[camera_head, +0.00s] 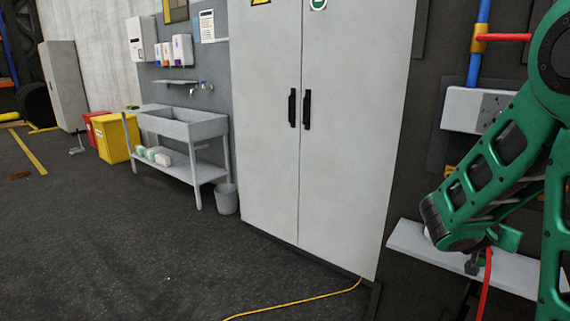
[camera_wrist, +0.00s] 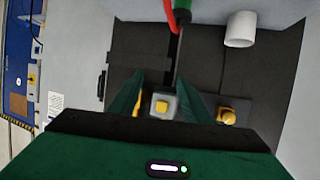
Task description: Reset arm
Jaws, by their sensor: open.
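My green arm (camera_head: 490,165) fills the right side of the head view, bent in front of the dark wall. My gripper (camera_wrist: 160,84) shows in the wrist view as two green fingers that stand apart. Nothing is held between them. A pale box with a yellow square (camera_wrist: 161,105) shows in the gap, apparently beyond the fingers. The head view does not clearly show the fingertips.
A tall grey cabinet (camera_head: 265,120) stands shut left of my arm. A sink bench (camera_head: 185,125), grey bin (camera_head: 226,199) and yellow bin (camera_head: 112,138) are farther left. A yellow cable (camera_head: 300,301) lies on the floor. A white cylinder (camera_wrist: 240,29) shows in the wrist view. Open floor lies front left.

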